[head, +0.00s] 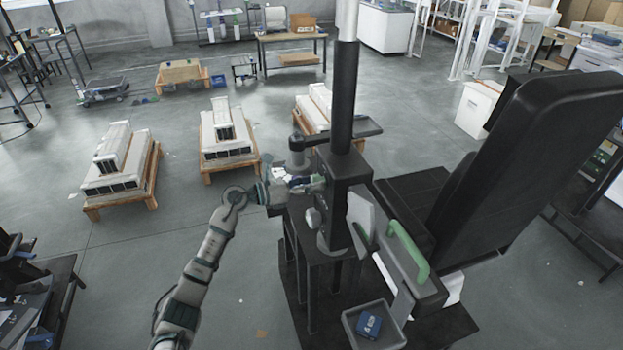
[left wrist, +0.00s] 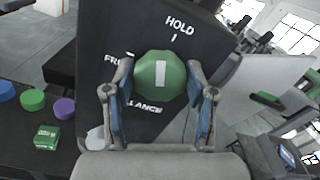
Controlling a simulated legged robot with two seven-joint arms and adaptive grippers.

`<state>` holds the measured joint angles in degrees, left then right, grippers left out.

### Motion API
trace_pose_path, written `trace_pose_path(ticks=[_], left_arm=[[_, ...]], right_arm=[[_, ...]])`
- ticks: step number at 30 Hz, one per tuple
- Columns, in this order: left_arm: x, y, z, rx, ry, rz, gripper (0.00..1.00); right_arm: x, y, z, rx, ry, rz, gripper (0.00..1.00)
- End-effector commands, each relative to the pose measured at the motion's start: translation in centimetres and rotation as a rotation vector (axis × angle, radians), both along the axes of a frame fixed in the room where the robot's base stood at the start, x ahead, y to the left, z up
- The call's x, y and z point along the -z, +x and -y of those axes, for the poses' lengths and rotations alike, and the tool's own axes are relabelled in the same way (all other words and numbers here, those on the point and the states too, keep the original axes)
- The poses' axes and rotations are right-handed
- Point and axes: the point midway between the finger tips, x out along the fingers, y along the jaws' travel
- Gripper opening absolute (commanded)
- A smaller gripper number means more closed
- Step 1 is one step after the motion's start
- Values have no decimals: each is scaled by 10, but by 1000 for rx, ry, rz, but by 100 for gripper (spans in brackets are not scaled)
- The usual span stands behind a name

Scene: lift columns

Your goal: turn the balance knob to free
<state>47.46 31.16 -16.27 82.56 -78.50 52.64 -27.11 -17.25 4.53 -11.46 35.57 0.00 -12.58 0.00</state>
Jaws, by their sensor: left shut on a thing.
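The balance knob (left wrist: 175,80) is round and green with a white stripe on its face, on a dark panel (left wrist: 120,40). The stripe points up, roughly in line with the tick under the word HOLD. The word FREE lies to the left of the knob, partly covered by a finger, and BALANCE is below. My left gripper (left wrist: 160,97) has a finger on each side of the knob and is shut on it. In the head view my left gripper (head: 304,182) reaches the black column housing (head: 345,170); the knob is mostly hidden there. My right gripper is not in view.
In the wrist view, coloured discs (left wrist: 33,99) and a green box (left wrist: 47,137) lie on a dark surface at left. A black seat (head: 555,120), a green handle (head: 408,250) and a tray (head: 348,318) with a blue box (head: 369,325) flank the column.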

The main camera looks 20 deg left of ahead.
Motion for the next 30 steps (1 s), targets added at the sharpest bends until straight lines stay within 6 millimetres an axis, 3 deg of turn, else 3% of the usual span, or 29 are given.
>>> trace_pose_path(ticks=[1,30], left_arm=[[-7,2,-3,-8,-28,-33,21],[-2,5,-6,-10,-535,-779,21]], right_arm=[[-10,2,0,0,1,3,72],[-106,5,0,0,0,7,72]])
